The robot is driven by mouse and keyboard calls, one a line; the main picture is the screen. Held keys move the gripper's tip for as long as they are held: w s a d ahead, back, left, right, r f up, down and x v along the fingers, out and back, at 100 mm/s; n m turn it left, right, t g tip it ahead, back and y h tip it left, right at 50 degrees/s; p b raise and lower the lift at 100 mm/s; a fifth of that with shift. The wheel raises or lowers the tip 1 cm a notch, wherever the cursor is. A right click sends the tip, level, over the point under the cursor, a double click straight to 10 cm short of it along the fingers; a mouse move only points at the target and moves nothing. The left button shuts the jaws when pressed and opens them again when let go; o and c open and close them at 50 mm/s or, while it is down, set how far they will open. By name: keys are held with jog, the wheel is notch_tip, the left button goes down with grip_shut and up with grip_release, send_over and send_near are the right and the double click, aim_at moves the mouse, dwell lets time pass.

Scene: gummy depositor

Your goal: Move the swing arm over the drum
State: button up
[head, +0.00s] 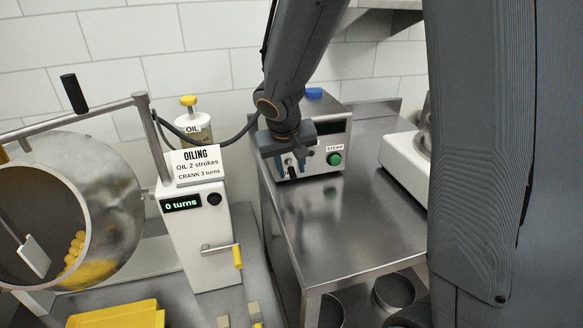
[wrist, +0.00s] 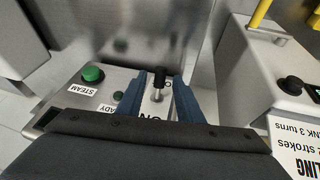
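The swing arm (head: 75,124) is a grey metal bar with a black upright handle (head: 74,93), reaching left from a post beside the oiling unit. It extends over the top of the open-mouthed metal drum (head: 118,205), which holds yellow pieces. My gripper (head: 292,162) is far to the right of both, in front of the steam box. In the wrist view my gripper (wrist: 157,88) is open, its blue fingers on either side of a black-tipped toggle lever (wrist: 159,78), with gaps visible. The swing arm is outside the wrist view.
The steam box (head: 318,126) with its green button (head: 334,158) stands on a steel table (head: 350,225). The white oiling unit (head: 208,248) reads "0 turns" and has a yellow-handled crank (head: 237,256). A yellow tray (head: 118,315) lies in front of the drum.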

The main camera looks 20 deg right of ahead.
jog(key=shift+f, duration=0.2)
grip_shut()
jog(key=shift+r+p, duration=0.15)
jog(key=shift+p, duration=0.45)
jog(key=p, duration=0.1)
jog(key=g+p, duration=0.1)
jog(key=p, duration=0.1)
jog(key=shift+w+r, duration=0.1)
jog(key=shift+r, duration=0.15)
jog(key=p, duration=0.2)
jog(key=g+p, duration=0.1)
jog(key=p, duration=0.1)
jog(key=shift+w+d+r+p, duration=0.1)
jog(key=shift+r+p, duration=0.15)
jog(key=shift+p, duration=0.1)
jog(key=shift+w+f+g+p, duration=0.1)
jog(key=shift+g+p, duration=0.3)
jog(key=shift+p, duration=0.35)
